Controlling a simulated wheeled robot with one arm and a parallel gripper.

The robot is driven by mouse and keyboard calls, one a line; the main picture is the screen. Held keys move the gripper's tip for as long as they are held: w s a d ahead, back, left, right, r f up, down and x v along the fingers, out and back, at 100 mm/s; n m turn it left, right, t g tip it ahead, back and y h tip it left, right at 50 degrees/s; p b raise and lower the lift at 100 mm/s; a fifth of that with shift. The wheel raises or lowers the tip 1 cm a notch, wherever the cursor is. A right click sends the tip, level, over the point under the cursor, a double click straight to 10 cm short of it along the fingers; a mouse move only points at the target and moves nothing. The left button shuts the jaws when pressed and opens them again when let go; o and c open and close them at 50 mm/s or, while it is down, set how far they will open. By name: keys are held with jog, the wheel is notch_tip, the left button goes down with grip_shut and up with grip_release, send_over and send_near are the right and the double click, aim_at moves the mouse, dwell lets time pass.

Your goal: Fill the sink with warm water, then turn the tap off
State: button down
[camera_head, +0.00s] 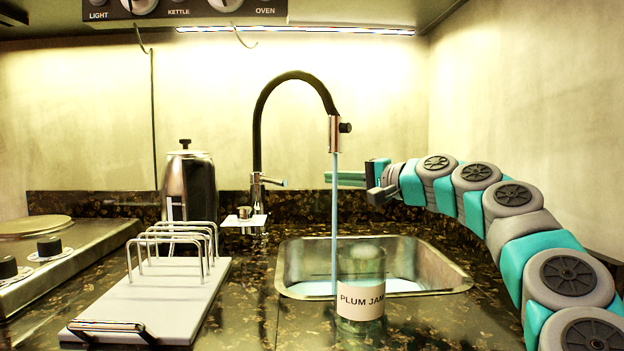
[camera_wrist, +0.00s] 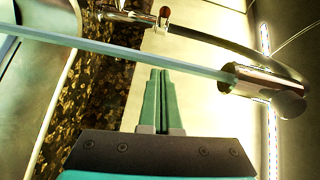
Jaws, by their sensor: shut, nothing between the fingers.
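The tap (camera_head: 257,140) has a black arched hose and a chrome spray head (camera_head: 334,134). A thin stream of water (camera_head: 334,225) runs from it into the steel sink (camera_head: 440,265). Pale water (camera_head: 400,285) covers part of the sink bottom; the jar hides some of it. A short chrome lever (camera_head: 273,181) points right from the tap's base. My gripper (camera_head: 328,179) is shut and empty, beside the stream and right of the lever. In the wrist view its green fingers (camera_wrist: 161,72) point toward the stream (camera_wrist: 120,52), with a red-tipped tap part (camera_wrist: 164,14) beyond.
A glass jar labelled PLUM JAM (camera_head: 361,265) stands at the sink's front edge. A white board with a wire rack (camera_head: 165,295), a metal pot (camera_head: 189,188) and a hob (camera_head: 50,265) are at left. Hooks (camera_head: 240,38) hang above. The right wall is close to my arm.

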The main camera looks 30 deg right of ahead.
jog(key=w+a, duration=0.7)
jog(key=shift+a+f, duration=0.25)
jog(key=shift+f, duration=0.2)
jog(key=shift+a, duration=0.1)
